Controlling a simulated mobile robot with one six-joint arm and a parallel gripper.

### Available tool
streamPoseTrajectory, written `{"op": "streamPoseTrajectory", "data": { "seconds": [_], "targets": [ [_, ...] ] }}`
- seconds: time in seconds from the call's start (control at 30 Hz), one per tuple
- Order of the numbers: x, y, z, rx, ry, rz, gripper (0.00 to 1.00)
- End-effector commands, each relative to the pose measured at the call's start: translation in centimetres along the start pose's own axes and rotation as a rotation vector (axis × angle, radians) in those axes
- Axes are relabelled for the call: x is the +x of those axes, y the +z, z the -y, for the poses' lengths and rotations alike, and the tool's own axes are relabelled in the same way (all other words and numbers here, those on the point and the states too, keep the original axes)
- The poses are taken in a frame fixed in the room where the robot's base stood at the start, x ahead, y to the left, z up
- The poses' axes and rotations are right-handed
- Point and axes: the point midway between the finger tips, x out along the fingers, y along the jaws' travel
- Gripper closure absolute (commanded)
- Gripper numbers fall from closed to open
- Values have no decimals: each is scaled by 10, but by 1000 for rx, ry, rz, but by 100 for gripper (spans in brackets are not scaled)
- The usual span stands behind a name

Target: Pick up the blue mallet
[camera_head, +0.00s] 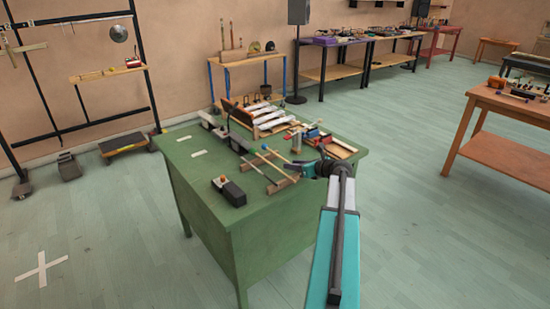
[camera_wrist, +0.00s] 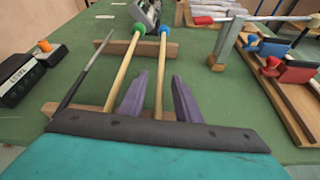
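The lower ends of the sticks are partly hidden by my gripper. In the head view my gripper (camera_head: 310,168) is over the table's right part.
The green table (camera_head: 200,170) also holds a black box with an orange knob (camera_wrist: 48,48) at left. A wooden frame with red and blue clamps (camera_wrist: 290,72) stands at right. White bars (camera_head: 268,115) lie toward the back. The table's front left is mostly clear.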

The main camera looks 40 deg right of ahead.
Motion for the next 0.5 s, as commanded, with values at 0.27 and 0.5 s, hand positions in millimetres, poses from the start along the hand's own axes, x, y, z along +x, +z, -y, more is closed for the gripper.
{"op": "streamPoseTrajectory", "data": {
  "seconds": [0.27,0.5],
  "targets": [
    [-1,0,0,1,-1,0,70],
    [-1,0,1,1,-1,0,83]
  ]
}}
